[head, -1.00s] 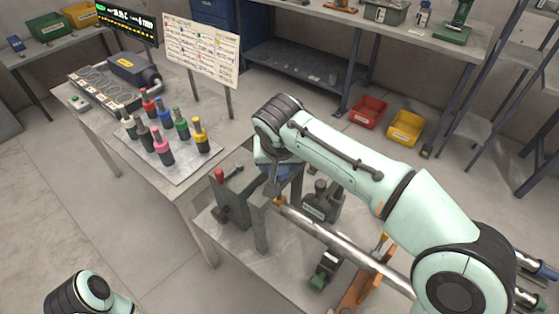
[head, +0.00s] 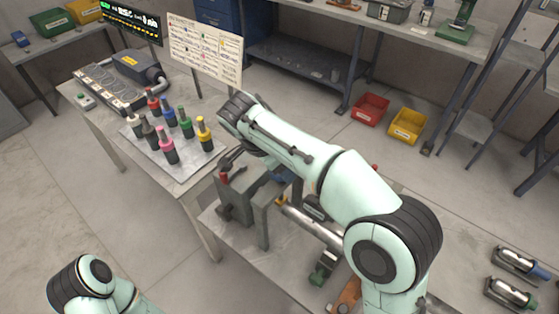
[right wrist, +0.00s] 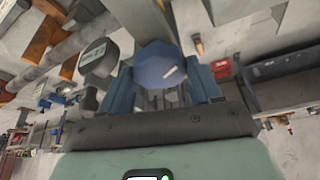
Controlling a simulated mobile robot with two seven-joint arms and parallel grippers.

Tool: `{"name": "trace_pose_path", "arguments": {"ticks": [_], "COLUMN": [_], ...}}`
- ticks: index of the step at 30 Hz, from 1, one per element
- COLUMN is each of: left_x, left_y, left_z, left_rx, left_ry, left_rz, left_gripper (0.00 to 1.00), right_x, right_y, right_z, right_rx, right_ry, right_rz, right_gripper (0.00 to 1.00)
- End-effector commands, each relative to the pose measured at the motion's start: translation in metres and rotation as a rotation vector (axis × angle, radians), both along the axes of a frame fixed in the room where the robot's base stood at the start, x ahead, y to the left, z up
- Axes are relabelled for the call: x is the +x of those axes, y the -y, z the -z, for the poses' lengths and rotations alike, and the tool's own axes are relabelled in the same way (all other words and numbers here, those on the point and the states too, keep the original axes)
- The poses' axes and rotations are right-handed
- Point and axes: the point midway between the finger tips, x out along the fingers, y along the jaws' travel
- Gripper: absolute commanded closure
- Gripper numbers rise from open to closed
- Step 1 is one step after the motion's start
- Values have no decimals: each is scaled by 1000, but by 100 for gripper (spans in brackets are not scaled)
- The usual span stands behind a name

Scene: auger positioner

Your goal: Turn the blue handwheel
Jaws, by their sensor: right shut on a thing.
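The blue handwheel (right wrist: 157,65) fills the middle of the right wrist view, its many-sided face towards the camera with a pale mark on it. My right gripper (right wrist: 163,78) is shut on it, with one blue finger on each side. In the head view my right forearm hides most of the gripper and wheel. A little blue shows beside the grey block-like fixture (head: 263,205), but I cannot tell whether it is wheel or finger. My left arm shows at the lower left of the head view; its gripper is out of view.
A steel tube (head: 312,224) with an orange-yellow tip runs from the fixture. A red-tipped lever (head: 223,177) stands at its left. Several coloured bottle-like tools stand on a plate (head: 187,172) on the left table. Red (head: 371,109) and yellow (head: 407,125) bins lie behind.

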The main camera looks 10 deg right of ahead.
Motion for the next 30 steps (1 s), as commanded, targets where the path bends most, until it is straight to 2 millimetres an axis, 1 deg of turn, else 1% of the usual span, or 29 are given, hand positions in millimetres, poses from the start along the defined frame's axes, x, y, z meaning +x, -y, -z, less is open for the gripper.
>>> {"name": "trace_pose_path", "arguments": {"ticks": [1,18,24,30], "left_x": [4,31,39,44], "left_y": [0,0,0,0], "left_z": [-5,-38,-46,-50], "left_rx": [0,0,0,0], "left_ry": [4,35,44,50], "left_rz": [0,0,0,0], "left_gripper": [52,52,52,52], "right_x": [0,4,5,5], "right_y": [-1,-1,-1,-1], "right_z": [-1,-1,-1,0], "right_rx": [-1,0,0,2], "right_ry": [-5,-3,-2,-2], "right_rz": [45,570,709,799], "right_gripper": [68,68,68,68]}}
